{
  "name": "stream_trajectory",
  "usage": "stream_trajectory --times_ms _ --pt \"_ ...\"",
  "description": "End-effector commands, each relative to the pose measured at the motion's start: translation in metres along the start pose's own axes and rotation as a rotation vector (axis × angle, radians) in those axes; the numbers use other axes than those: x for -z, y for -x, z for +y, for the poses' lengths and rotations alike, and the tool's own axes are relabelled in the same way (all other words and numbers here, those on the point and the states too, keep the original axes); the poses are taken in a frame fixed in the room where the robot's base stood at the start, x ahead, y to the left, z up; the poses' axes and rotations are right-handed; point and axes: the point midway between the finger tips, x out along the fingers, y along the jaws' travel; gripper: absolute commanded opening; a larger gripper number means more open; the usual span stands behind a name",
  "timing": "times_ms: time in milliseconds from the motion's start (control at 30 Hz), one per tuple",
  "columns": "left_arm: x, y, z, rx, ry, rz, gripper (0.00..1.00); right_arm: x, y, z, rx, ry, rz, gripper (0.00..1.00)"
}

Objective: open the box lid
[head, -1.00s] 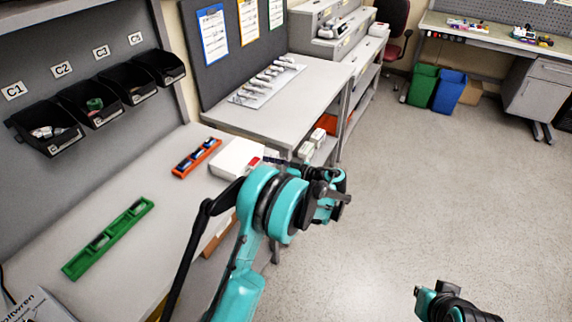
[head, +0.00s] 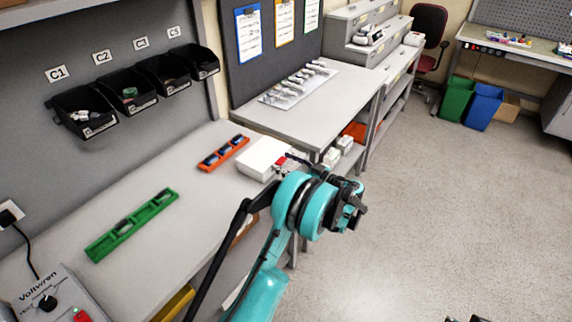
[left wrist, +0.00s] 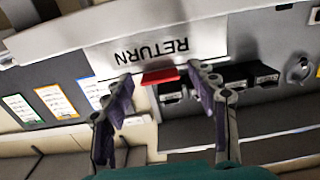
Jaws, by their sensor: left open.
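The white box (head: 262,157) stands on the near bench, its lid apparently down. A red tab (head: 281,161) shows on its right side. In the left wrist view the box's white face (left wrist: 150,50) reads RETURN upside down, with the red tab (left wrist: 160,76) at its edge. My left gripper (left wrist: 161,79) is open, its two fingers apart on either side of the tab in that picture. I cannot tell whether they touch it. In the head view its fingers are mostly hidden at the wrist. Only a dark sliver at the bottom edge may be my right arm.
An orange tray (head: 223,153) and a green tray (head: 132,226) lie on the bench left of the box. A Voltwren device (head: 50,297) stands at the near left. Black bins (head: 135,92) hang on the wall. The floor (head: 430,200) at right is clear.

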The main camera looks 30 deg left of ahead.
Motion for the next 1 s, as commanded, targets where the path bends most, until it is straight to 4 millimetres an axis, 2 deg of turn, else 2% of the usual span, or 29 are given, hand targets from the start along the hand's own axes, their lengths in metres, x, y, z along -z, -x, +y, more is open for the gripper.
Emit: stream_trajectory --times_ms 167,400,733,1000 --pt "0.000 0.000 0.000 -0.001 0.000 0.000 0.59 0.000 0.000 0.000 0.000 0.000 0.000 0.00" --pt "0.000 0.000 0.000 -0.001 0.000 0.000 0.00 0.000 0.000 0.000 0.000 0.000 0.000 0.00" --pt "0.008 0.000 0.000 -0.001 0.000 -0.034 0.00 0.005 0.007 0.000 0.000 0.000 0.000 0.00" --pt "0.037 -0.003 0.000 -0.001 0.000 -0.187 0.00 0.025 0.035 0.000 0.000 0.000 0.000 0.00"
